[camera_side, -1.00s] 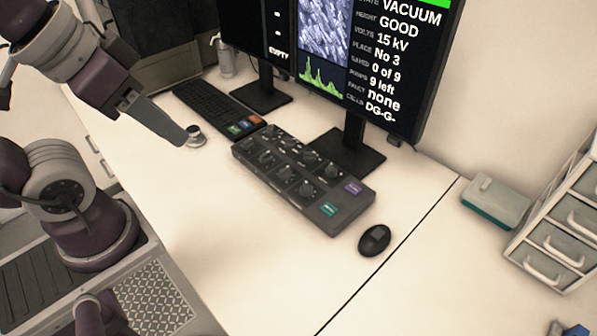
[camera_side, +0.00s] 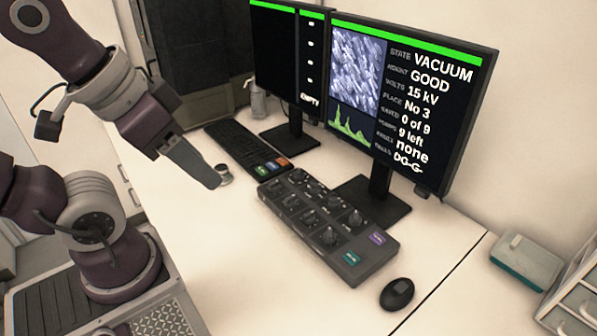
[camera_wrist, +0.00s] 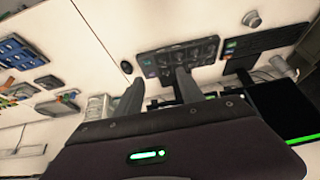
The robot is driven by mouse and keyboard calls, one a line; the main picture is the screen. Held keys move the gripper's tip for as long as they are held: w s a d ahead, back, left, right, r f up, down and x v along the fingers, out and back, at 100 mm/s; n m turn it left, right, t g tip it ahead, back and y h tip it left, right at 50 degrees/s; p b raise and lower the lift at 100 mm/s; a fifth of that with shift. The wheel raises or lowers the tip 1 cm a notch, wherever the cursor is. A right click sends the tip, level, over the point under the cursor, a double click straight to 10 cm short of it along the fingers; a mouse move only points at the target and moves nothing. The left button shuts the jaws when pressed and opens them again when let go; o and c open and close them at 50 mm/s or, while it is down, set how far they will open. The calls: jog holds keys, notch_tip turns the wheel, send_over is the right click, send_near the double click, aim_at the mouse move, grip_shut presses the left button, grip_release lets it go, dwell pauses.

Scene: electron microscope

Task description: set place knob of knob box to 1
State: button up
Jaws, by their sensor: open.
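The knob box (camera_side: 326,228) is a dark grey panel on the white desk, with several black knobs in rows and a teal and a purple button at its near end. It also shows in the wrist view (camera_wrist: 178,58), beyond my fingers. Which knob is the place knob I cannot read. The right monitor (camera_side: 408,100) reads "PLACE No 3". My gripper (camera_side: 214,180) hangs above the desk, left of the knob box and apart from it. In the wrist view my gripper's two fingers (camera_wrist: 160,82) are spread, with nothing between them.
A keyboard (camera_side: 240,143) with coloured keys lies behind the knob box, and a small round metal knob (camera_side: 223,174) is beside it. A black mouse (camera_side: 397,294) lies at the box's near right. Monitor stands rise behind. The desk at front left is clear.

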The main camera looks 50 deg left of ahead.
jog(key=w+a+m+g+y, duration=0.1)
jog(key=w+a+m+y, duration=0.1)
jog(key=w+a+m, duration=0.3)
jog(key=w+a+m+y, duration=0.1)
jog(key=w+a+m, duration=0.15)
jog(key=w, duration=0.45)
jog(key=m+g, duration=0.1)
jog(key=m, duration=1.9)
send_over(299, 171)
jog(key=s+d, duration=0.2)
jog(key=s, duration=0.1)
notch_tip(299, 171, down, 25)
jog(key=x, duration=0.7)
jog(key=shift+w+f, duration=0.2)
jog(key=shift+f, duration=0.15)
grip_shut()
